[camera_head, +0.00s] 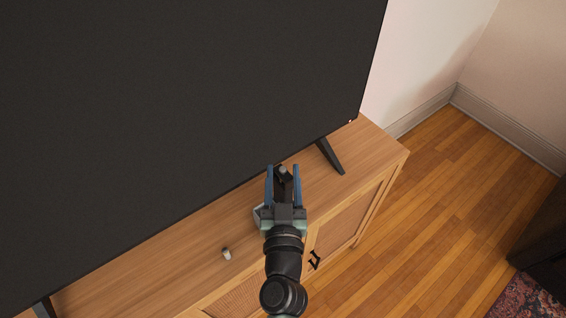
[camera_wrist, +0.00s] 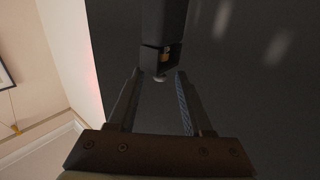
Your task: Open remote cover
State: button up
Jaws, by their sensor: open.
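My gripper (camera_head: 283,167) is open over the top of a wooden cabinet, in front of the television. A dark object, apparently the remote (camera_head: 284,174), shows between its two blue-grey fingers. In the wrist view my gripper (camera_wrist: 159,72) has its fingers apart, with the lower end of the dark remote (camera_wrist: 166,22) near the gap between the fingertips. A recess near that end shows a small gold-coloured part, and a pale round tip sticks out below. I cannot make out a separate cover, or whether either finger touches the remote.
The large black television (camera_head: 170,100) stands close behind my gripper, with its foot (camera_head: 330,156) to the right. A small pale cylinder with a darker end (camera_head: 226,253) is on the wooden cabinet (camera_head: 375,150). Wooden floor (camera_head: 430,220) is open at right.

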jog(key=shift+w, duration=1)
grip_shut()
